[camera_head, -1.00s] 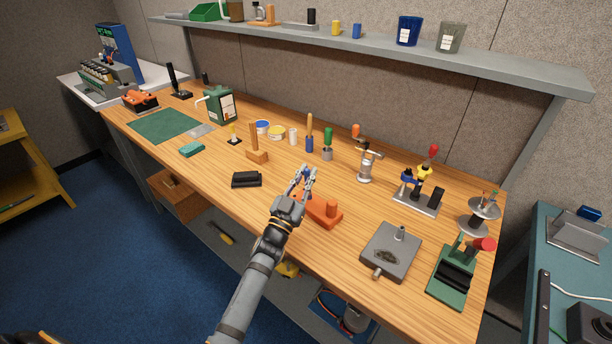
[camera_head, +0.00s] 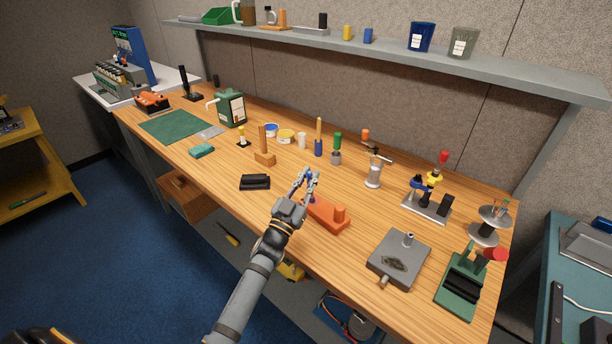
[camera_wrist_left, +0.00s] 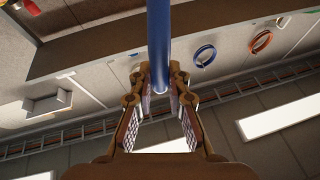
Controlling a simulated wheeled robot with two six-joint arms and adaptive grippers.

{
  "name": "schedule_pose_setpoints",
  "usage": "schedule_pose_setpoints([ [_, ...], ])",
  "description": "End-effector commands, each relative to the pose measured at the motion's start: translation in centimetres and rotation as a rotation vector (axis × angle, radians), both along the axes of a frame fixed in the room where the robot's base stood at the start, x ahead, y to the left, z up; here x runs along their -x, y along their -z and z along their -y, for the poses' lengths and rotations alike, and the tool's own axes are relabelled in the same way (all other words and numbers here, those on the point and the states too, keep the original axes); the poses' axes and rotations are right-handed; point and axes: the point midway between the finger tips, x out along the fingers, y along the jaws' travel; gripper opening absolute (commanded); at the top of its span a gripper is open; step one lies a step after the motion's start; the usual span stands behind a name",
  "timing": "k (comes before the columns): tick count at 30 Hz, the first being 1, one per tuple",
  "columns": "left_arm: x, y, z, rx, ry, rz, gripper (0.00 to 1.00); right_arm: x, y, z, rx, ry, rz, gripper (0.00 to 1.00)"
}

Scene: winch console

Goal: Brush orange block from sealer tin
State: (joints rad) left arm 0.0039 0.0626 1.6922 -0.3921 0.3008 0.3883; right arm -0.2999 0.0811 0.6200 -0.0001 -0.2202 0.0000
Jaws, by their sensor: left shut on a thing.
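An orange block (camera_head: 332,217) with a raised round knob lies on the wooden bench, right beside my left gripper. My left gripper (camera_head: 307,178) is shut on a blue-handled tool; its blue handle shows between the fingers in the left wrist view (camera_wrist_left: 159,45). The tool's working end is hidden, so I cannot tell whether it is a brush. Two small open tins stand farther back, one blue (camera_head: 270,132) and one yellow (camera_head: 286,137); I cannot tell which holds sealer. My right gripper is out of view.
A black block (camera_head: 255,182) lies left of the gripper. A grey plate fixture (camera_head: 398,260) and a green stand (camera_head: 461,288) are to the right. Upright tools (camera_head: 319,140) and a silver crank device (camera_head: 374,172) stand behind. Bare bench lies between them.

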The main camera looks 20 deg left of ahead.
Motion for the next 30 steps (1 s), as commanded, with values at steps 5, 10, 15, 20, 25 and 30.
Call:
schedule_pose_setpoints([
  [5,0.2,0.0,0.6,-0.001,0.000,-0.001,0.00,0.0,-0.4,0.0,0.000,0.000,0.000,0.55],
  [10,0.3,0.0,0.7,-0.001,0.000,-0.001,0.00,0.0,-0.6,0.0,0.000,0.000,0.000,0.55],
  [15,0.6,-0.1,1.5,0.001,-0.001,-0.001,0.00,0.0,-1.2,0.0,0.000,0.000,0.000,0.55],
  [20,0.9,0.1,2.1,0.000,-0.001,-0.003,0.00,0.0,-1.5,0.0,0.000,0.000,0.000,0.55],
  [25,1.0,0.2,2.2,-0.001,-0.001,-0.003,0.00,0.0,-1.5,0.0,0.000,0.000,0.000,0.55],
  [30,1.2,0.1,2.8,0.001,-0.001,-0.004,0.00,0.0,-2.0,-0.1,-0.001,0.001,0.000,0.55],
])
